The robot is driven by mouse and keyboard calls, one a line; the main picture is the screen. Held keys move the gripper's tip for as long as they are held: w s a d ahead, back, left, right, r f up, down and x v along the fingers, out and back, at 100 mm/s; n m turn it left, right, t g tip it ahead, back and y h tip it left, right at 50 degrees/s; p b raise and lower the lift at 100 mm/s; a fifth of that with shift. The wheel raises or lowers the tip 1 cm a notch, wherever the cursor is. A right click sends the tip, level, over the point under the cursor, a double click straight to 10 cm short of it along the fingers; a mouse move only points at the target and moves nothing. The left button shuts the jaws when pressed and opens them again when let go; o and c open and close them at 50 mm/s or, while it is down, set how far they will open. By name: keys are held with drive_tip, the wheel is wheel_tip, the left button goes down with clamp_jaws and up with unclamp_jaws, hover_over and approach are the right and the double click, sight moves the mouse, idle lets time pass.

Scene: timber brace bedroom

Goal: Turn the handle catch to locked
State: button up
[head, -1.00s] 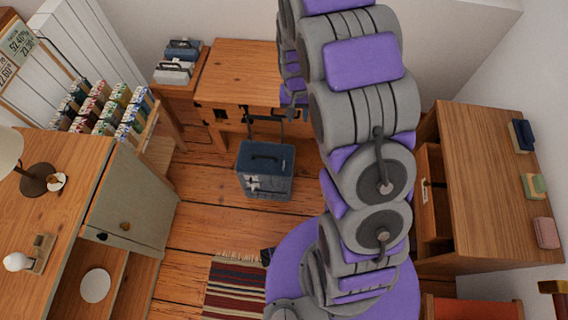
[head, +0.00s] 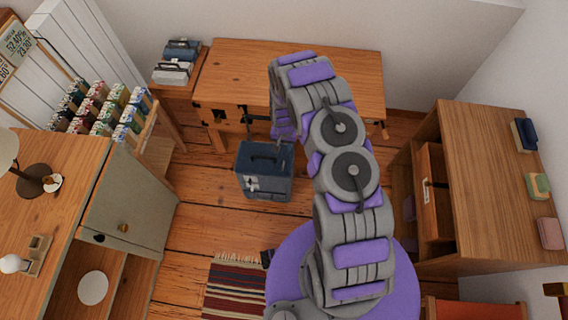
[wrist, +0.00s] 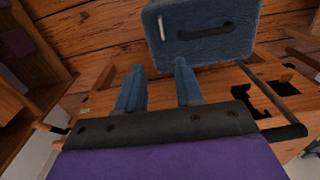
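A blue suitcase (head: 264,172) stands upright on the floor in front of the wooden desk. A dark upright bar (head: 247,122) shows above it in the head view. The wrist view shows the suitcase top (wrist: 240,50) with a dark carry handle (wrist: 206,31) and a small pale strip (wrist: 161,27). I cannot tell whether that strip is the handle catch, nor its setting. My gripper (wrist: 158,66) has its two fingers apart with nothing between them, short of the suitcase. In the head view its tip is small and close above the suitcase's right side.
The wooden desk (head: 235,70) stands behind the suitcase, with dark metal fittings on its front. A drawer unit (head: 480,150) with a drawer partly open is on the right. A cabinet (head: 128,205) is on the left. A striped rug (head: 233,291) lies in front; bare floor surrounds the suitcase.

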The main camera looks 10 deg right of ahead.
sight(283, 165)
drive_tip(key=f+b, duration=0.1)
drive_tip(key=f, duration=0.4)
drive_tip(key=f+b, duration=0.1)
drive_tip(key=f, duration=0.5)
drive_tip(key=f+b, duration=0.2)
drive_tip(key=f, duration=0.3)
drive_tip(key=shift+a+f, duration=0.3)
drive_tip(key=shift+a, duration=0.05)
drive_tip(key=shift+d+f, duration=0.15)
drive_tip(key=shift+f, duration=0.15)
drive_tip(key=shift+c, duration=0.5)
clamp_jaws()
